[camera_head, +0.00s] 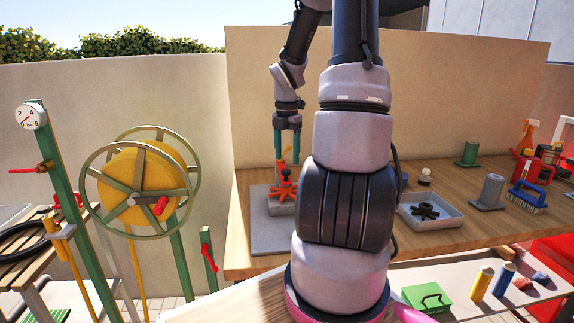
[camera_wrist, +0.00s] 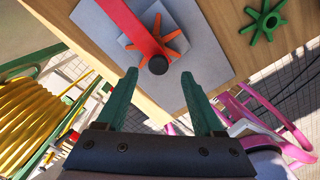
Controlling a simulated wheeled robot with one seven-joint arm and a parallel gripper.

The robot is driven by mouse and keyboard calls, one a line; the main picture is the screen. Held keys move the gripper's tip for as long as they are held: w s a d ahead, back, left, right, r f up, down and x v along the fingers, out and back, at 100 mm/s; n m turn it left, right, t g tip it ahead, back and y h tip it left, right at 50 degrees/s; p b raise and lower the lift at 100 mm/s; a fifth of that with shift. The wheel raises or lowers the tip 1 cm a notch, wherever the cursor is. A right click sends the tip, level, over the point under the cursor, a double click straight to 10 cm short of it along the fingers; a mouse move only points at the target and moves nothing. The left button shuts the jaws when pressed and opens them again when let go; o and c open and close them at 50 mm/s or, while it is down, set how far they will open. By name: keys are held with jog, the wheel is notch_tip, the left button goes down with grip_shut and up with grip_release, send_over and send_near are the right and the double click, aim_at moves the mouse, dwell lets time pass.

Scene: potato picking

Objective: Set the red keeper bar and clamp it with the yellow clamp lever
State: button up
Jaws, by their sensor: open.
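My gripper (camera_head: 287,157) hangs above the grey base plate (camera_head: 268,232) on the wooden table. In the wrist view my gripper (camera_wrist: 159,75) is open, with nothing between its green fingers. A red bar (camera_wrist: 128,20) with a black round end lies just beyond the fingertips, apart from them. It crosses an orange star-shaped part (camera_wrist: 174,42) on a grey block. In the head view this orange-red part (camera_head: 284,187) sits below my gripper. A yellow piece (camera_head: 61,230) shows at the left bench; I cannot tell whether it is the clamp lever.
A green star-shaped part (camera_wrist: 264,20) lies beside the plate. A tray (camera_head: 445,221) with a dark star part, a grey cylinder (camera_head: 490,190) and a blue brush (camera_head: 527,199) stand to the right. A yellow reel (camera_head: 140,187) and green posts stand left.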

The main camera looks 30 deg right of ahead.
notch_tip(320, 180, up, 6)
jog(key=shift+r, duration=0.25)
jog(key=shift+a, duration=0.1)
dwell(0.4)
